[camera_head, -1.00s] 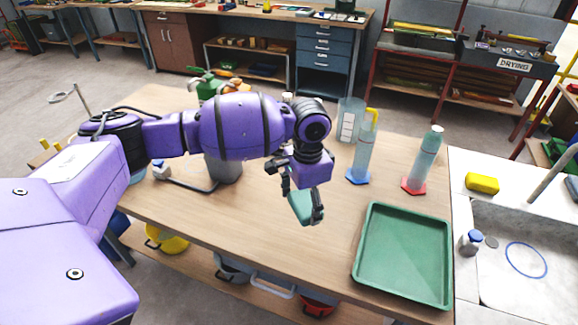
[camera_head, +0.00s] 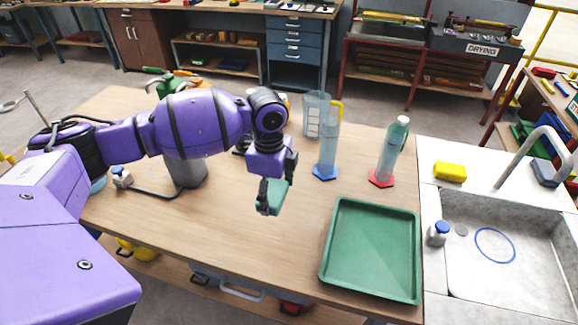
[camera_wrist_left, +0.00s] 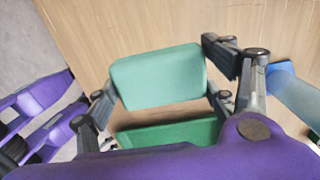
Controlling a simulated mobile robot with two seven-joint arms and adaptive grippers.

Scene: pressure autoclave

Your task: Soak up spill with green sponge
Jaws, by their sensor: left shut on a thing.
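My left gripper (camera_head: 268,205) is shut on a green sponge (camera_head: 278,196), which hangs above the wooden table (camera_head: 230,235) left of the green tray. In the left wrist view the sponge (camera_wrist_left: 160,76) sits between the two fingers of the gripper (camera_wrist_left: 165,95), with bare wood beyond it. I cannot make out a spill on the table in either view. My right gripper is not in view.
A green tray (camera_head: 330,275) lies at the table's front right. Two cylinders stand behind it, one on a blue base (camera_head: 326,173), one on a red base (camera_head: 381,179). A clear beaker (camera_head: 316,113) stands behind them.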

